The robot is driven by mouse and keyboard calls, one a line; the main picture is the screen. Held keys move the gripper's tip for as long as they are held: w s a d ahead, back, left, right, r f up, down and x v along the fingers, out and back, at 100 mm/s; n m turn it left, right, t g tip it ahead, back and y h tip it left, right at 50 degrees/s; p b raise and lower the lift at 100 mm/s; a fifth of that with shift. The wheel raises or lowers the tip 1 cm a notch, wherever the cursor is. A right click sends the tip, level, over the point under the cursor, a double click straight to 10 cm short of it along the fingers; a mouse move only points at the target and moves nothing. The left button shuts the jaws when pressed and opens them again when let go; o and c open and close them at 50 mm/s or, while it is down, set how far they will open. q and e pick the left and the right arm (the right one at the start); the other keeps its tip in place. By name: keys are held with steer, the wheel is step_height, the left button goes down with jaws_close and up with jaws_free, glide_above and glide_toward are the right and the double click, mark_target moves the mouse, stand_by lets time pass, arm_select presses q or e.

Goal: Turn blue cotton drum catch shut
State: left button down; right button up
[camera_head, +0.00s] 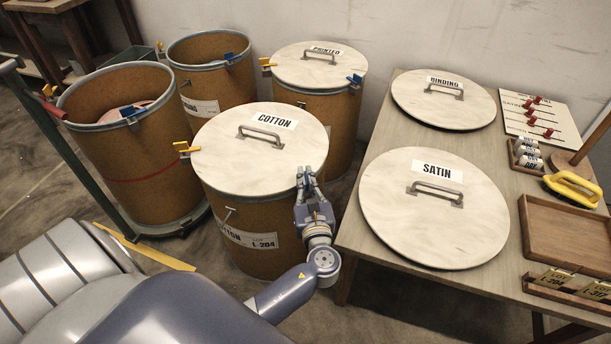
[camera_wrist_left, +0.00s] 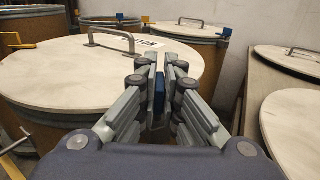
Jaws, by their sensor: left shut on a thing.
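The cotton drum (camera_head: 262,262) is brown with a pale lid (camera_head: 225,170) marked COTTON and a metal handle on top. The lid rests on the drum. A yellow catch (camera_head: 186,147) sits on its left rim. My left gripper (camera_head: 311,174) is at the right rim, its fingers pointing away from me. In the left wrist view the blue catch (camera_wrist_left: 159,90) shows between the fingers of that gripper (camera_wrist_left: 166,75), which is shut on it. The fingers hide the blue catch in the head view, and its exact angle cannot be told. My right gripper is not in view.
The printed drum (camera_head: 312,105) stands behind, lidded. Two open drums stand left, one on a green trolley (camera_head: 180,228). The table (camera_head: 380,135) to the right carries the satin lid (camera_head: 433,220) and binding lid (camera_head: 443,107), close to my left gripper.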

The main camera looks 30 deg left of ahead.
arm_select(q)
steer(key=n+g+y, duration=0.2)
steer(key=g, duration=0.1)
steer(key=shift+d+f+n+y, duration=0.1)
steer(key=shift+n+y, duration=0.2)
steer(key=shift+y, duration=0.1)
steer(key=shift+n+g+y, duration=1)
steer(key=shift+n+g, duration=0.5)
steer(key=shift+g, duration=0.7)
steer(key=c, duration=1.8)
jaws_free()
steer(key=shift+o, duration=0.2)
